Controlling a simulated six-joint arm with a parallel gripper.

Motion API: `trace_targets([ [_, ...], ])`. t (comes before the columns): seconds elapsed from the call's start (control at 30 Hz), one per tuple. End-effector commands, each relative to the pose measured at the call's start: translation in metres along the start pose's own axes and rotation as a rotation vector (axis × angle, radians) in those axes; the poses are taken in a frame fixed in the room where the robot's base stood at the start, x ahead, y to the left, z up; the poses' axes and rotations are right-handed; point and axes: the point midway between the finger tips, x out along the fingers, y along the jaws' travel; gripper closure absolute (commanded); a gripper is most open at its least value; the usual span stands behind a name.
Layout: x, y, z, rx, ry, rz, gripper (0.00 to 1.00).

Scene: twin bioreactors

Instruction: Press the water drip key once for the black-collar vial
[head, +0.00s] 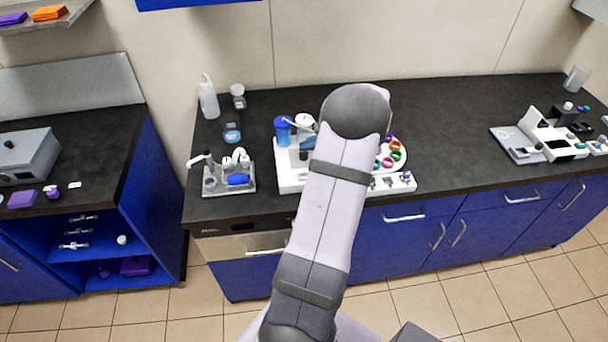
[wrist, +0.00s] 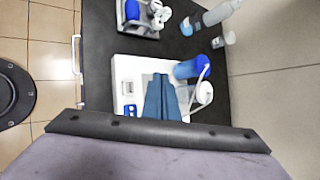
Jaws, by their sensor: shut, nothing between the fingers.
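The white bioreactor station (head: 287,180) stands on the black bench, partly hidden behind my arm. It carries a blue vessel (head: 282,129) and a white-topped vessel (head: 304,121). In the wrist view the white base (wrist: 121,72), blue vessel (wrist: 187,69) and white vessel (wrist: 204,93) lie ahead of my gripper (wrist: 161,78). Its blue fingers are together, with nothing between them, over the base. I cannot pick out a black-collar vial.
A grey tray (head: 245,190) with a blue item stands left of the station. A wash bottle (head: 208,97) and small jars stand behind it.

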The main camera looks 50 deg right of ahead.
Motion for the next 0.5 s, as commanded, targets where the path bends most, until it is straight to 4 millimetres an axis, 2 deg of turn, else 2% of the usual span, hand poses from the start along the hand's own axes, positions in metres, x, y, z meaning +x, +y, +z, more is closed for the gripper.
trace_targets([
  [0.27, 0.003, 0.002, -0.002, -0.001, 0.000, 0.001, 1.00],
  [0.5, 0.014, 0.011, -0.011, -0.002, 0.001, 0.002, 1.00],
])
